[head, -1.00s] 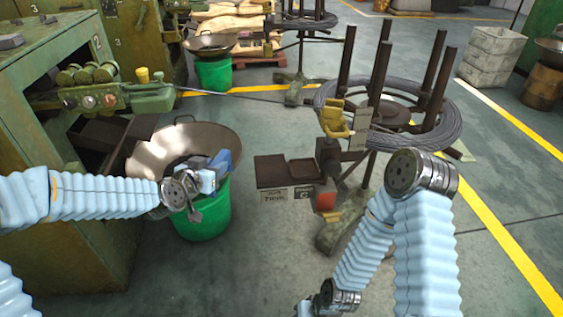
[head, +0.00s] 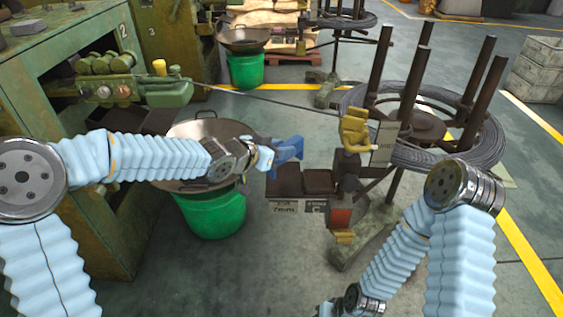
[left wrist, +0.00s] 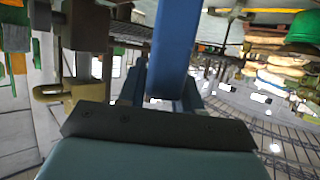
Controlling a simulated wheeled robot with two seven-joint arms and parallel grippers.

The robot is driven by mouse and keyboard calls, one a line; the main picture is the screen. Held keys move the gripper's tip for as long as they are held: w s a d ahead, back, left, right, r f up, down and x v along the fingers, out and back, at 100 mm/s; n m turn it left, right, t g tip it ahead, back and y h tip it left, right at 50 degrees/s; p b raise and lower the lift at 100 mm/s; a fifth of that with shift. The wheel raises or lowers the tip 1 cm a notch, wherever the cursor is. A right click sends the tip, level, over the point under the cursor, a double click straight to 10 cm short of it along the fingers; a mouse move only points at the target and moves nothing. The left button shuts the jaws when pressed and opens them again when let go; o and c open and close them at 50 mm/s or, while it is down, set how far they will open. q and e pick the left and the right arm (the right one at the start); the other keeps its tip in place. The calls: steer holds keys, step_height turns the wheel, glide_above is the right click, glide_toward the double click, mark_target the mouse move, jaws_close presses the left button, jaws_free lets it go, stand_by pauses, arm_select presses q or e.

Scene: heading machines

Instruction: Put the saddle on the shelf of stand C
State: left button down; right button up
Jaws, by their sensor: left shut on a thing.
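My left gripper (head: 268,157) is shut on a blue piece (head: 290,148), which I take to be the saddle. It is in the air between the pan and the wire stand. In the left wrist view the saddle (left wrist: 174,45) sticks out ahead between the fingers (left wrist: 160,95). The stand (head: 348,185) has a dark brown shelf (head: 318,181) low on its left side, with small labels on its front edge. The saddle is above and left of this shelf, apart from it.
A wide metal pan (head: 185,130) on a green bucket (head: 210,212) stands beneath my left arm. Yellow fittings (head: 355,130) and a red block (head: 340,217) sit on the stand. A wire coil (head: 480,150) with upright posts is behind it. A green machine (head: 90,215) stands left.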

arm_select(q)
steer(key=shift+f, duration=1.45)
steer(key=shift+f+b, duration=0.1)
steer(key=shift+b, duration=0.2)
steer(key=shift+f, duration=0.15)
steer(key=c, duration=0.8)
jaws_free()
